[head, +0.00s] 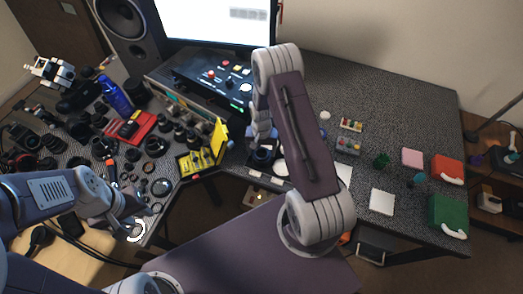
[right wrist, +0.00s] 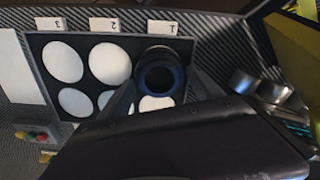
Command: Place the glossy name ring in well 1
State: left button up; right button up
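A dark, glossy ring with a bluish inner rim (right wrist: 160,75), which looks like the name ring, is at well 1 of the dark tray (right wrist: 36,72) in the right wrist view. The tray has white round wells and labels 3, 2 and 1 (right wrist: 163,27). My right gripper (right wrist: 165,88) has a finger on each side of the ring; whether they touch it is unclear. In the head view the ring (head: 262,157) is below my right gripper (head: 260,138), and my arm hides part of the tray. My left gripper (head: 130,213) is low at the left, its fingers unclear.
A yellow open case (head: 219,138) stands left of the tray. A pale ring (head: 137,231) is by my left gripper. Many dark lens parts crowd the left table. White, pink, red and green pads (head: 447,212) lie at right.

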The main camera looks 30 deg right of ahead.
notch_tip(320, 180, up, 12)
jog(key=s+a+r+n, duration=0.3)
jog(key=s, duration=0.3)
jog(key=s+a+r+n+t, duration=0.1)
jog(key=s+a+r+n, duration=0.2)
jog(key=s, duration=0.3)
jog(key=shift+s+a+r, duration=0.3)
jog(key=shift+a+r, duration=0.4)
jog(key=shift+a, duration=0.05)
